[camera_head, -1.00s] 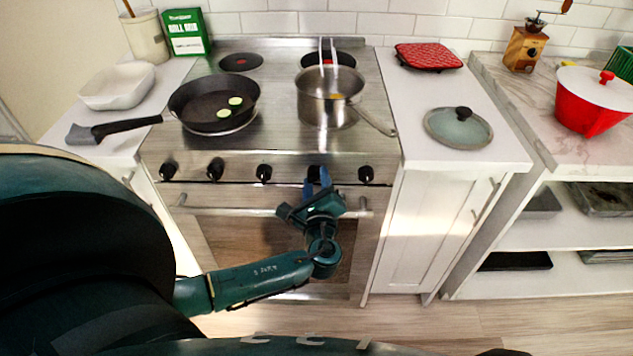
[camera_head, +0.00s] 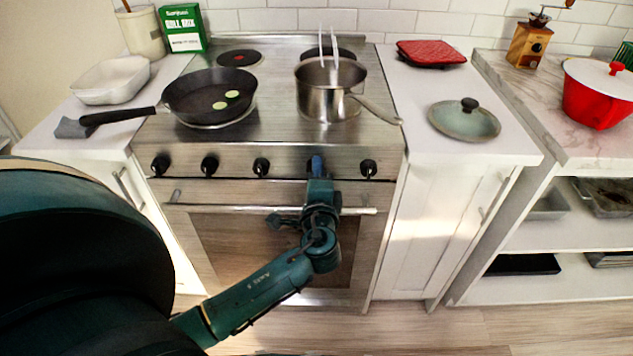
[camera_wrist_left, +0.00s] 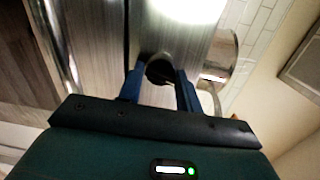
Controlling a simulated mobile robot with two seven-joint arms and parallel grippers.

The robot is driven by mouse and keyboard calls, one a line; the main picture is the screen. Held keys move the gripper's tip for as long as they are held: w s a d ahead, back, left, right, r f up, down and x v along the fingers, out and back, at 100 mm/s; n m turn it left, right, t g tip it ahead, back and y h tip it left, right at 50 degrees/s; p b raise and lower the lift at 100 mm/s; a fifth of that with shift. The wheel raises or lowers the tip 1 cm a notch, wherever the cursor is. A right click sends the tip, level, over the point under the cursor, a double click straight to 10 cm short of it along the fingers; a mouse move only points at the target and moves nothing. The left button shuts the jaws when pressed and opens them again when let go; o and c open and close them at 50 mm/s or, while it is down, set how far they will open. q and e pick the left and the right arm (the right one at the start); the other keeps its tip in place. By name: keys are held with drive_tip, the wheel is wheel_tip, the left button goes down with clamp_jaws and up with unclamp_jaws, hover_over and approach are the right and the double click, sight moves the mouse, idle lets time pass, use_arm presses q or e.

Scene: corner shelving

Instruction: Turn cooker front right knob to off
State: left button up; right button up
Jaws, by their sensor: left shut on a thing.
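The cooker (camera_head: 290,155) has a row of black knobs along its front panel. My left gripper (camera_head: 316,166) is at the second knob from the right and mostly hides it in the head view. In the left wrist view that black knob (camera_wrist_left: 158,70) sits between the two blue fingers of the gripper (camera_wrist_left: 160,88), which is shut on it. The rightmost knob (camera_head: 368,168) is free beside the gripper. My right gripper is not in view.
A black frying pan (camera_head: 185,100) with green slices and a steel saucepan (camera_head: 325,102) stand on the hob. The oven handle (camera_head: 360,211) runs below the knobs. A glass lid (camera_head: 463,125) and red mat (camera_head: 431,52) lie on the right counter.

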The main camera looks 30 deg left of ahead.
use_arm(q)
drive_tip(key=n+b, duration=0.1)
drive_tip(key=n, duration=0.2)
drive_tip(key=shift+r+b, duration=0.1)
drive_tip(key=shift+b, duration=0.3)
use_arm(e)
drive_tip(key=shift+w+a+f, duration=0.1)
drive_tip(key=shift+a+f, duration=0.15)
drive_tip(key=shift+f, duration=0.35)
use_arm(q)
drive_tip(key=shift+r, duration=0.1)
drive_tip(key=o, duration=0.9)
drive_tip(key=shift+o, duration=0.2)
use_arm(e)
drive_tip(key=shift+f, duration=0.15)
